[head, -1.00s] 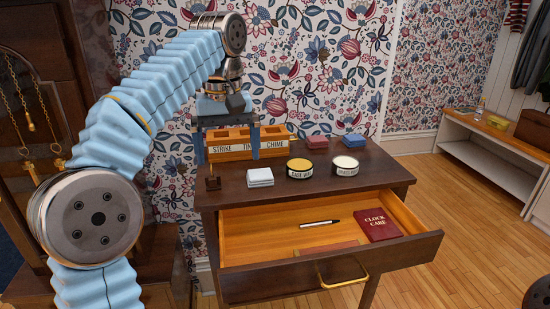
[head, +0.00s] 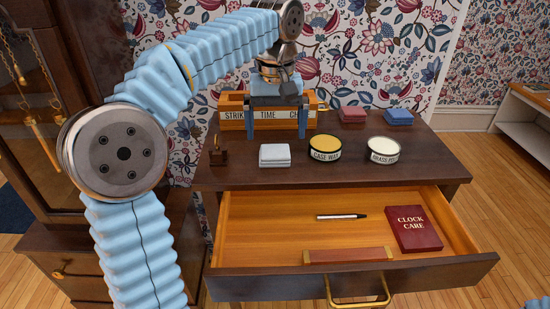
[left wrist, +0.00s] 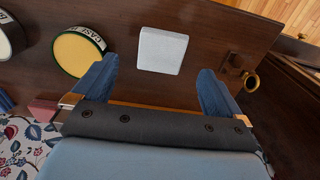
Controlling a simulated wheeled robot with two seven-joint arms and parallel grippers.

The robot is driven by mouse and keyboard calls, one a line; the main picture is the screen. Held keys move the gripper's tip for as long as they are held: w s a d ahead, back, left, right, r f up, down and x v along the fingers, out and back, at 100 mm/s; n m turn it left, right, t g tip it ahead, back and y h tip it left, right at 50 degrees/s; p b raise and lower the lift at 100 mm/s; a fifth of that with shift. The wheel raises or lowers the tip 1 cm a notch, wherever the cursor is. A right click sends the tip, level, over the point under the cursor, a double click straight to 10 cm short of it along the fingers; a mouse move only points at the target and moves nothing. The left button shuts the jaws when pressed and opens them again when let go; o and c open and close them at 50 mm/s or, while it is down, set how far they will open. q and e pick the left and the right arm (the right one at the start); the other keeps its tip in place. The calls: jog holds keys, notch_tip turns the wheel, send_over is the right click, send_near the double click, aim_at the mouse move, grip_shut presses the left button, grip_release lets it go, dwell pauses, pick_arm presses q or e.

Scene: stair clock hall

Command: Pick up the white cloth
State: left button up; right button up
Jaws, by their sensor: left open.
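The white cloth (head: 275,155) is a folded square lying on the dark desk top, left of the yellow wax tin. My left gripper (head: 276,131) hangs above the desk just behind the cloth, in front of the wooden tray, fingers pointing down. It is open and empty. In the left wrist view the cloth (left wrist: 161,51) shows just ahead of the opening between the two blue fingertips (left wrist: 157,70), apart from both. My right gripper is not in view.
The case wax tin (head: 324,148) and brass polish tin (head: 383,150) stand right of the cloth. A small brass-and-wood piece (head: 218,156) stands left. The labelled tray (head: 234,110) is behind. The open drawer (head: 245,257) holds a pen and red book (head: 414,229).

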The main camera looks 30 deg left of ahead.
aim_at(274, 151)
pick_arm(q)
jog(key=f, duration=0.2)
jog(key=f+b, duration=0.1)
jog(key=f, duration=0.2)
jog(key=shift+s+a+f, duration=0.1)
jog(key=shift+a+f, duration=0.1)
jog(key=shift+f, duration=0.05)
jog(key=shift+c, duration=0.2)
jog(key=c, duration=1.1)
jog(key=shift+o, duration=0.2)
jog(key=shift+r, duration=0.1)
